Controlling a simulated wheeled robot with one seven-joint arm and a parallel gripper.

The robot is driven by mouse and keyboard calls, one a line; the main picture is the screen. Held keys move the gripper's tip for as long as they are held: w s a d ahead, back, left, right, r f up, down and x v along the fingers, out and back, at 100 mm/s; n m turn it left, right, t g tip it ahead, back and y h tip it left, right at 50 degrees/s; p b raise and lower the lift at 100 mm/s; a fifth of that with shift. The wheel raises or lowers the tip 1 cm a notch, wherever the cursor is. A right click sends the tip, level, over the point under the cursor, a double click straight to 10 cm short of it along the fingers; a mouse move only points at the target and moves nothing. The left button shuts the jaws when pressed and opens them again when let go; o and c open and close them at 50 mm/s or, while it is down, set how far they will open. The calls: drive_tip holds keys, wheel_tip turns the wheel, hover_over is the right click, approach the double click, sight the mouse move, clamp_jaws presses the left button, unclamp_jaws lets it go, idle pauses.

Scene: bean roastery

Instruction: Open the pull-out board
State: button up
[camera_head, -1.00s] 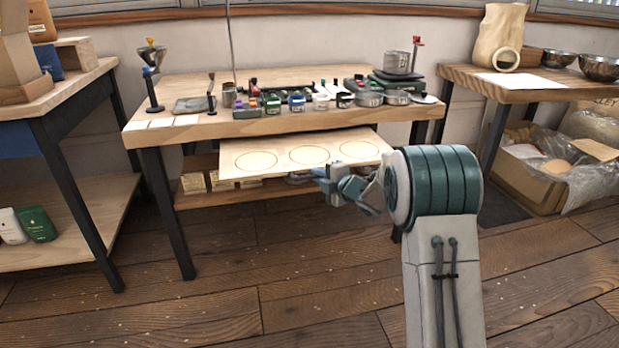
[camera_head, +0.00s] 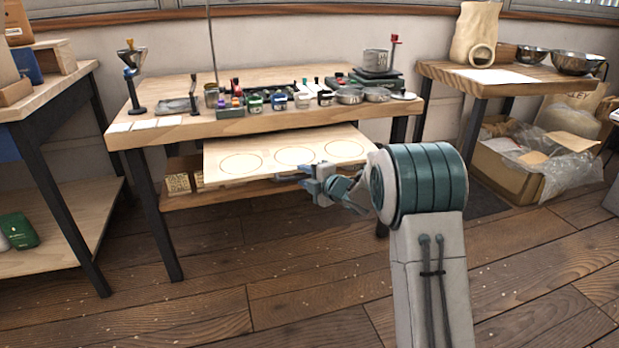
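The pull-out board (camera_head: 258,175) is a pale wooden panel with three ring outlines on top. It stands part-way out from under the front of the wooden workbench (camera_head: 190,131). My gripper (camera_head: 304,176) is at the board's front edge, right of its middle. A grey piece, possibly a handle, shows low at the edge beside it. The fingertips are small and partly hidden at the edge, so I cannot tell whether they are closed on anything.
The bench top holds a row of jars, tins (camera_head: 349,96), a scale and a funnel stand (camera_head: 132,75). A shelf lies below the board. Side tables stand left (camera_head: 60,92) and right (camera_head: 455,80). An open carton (camera_head: 505,180) is at the right. The floor in front is clear.

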drive_tip(key=p+v, duration=0.3)
drive_tip(key=v, duration=1)
drive_tip(key=shift+s+d, duration=0.25)
drive_tip(key=shift+s, duration=0.05)
drive_tip(key=s+d+r+m+h+p, duration=0.3)
drive_tip(key=r+m+p, duration=0.2)
drive_tip(key=r+p, duration=0.15)
drive_tip(key=s+d+r+m+g+h+p, duration=0.1)
drive_tip(key=s+d+r+m+h+p, duration=0.3)
drive_tip(key=r, duration=0.4)
drive_tip(key=s+d+r+m+h+p, duration=0.2)
drive_tip(key=r+m+h+p, duration=0.1)
drive_tip(key=r+m+p, duration=0.3)
drive_tip(key=s+a+r+m+g+p, duration=0.1)
drive_tip(key=s+r+m+g+p, duration=0.1)
drive_tip(key=s, duration=0.6)
drive_tip(key=s+a+r+m+g+p, duration=0.1)
drive_tip(key=s+r+m+g+p, duration=0.2)
drive_tip(key=s+r+p, duration=0.4)
drive_tip(key=s+a+r+m+g+p, duration=0.1)
drive_tip(key=s+r+m+g+p, duration=0.2)
drive_tip(key=s, duration=0.7)
drive_tip(key=r+m+p, duration=0.2)
drive_tip(key=p, duration=0.2)
drive_tip(key=shift+s+p, duration=0.2)
drive_tip(key=shift+p, duration=0.2)
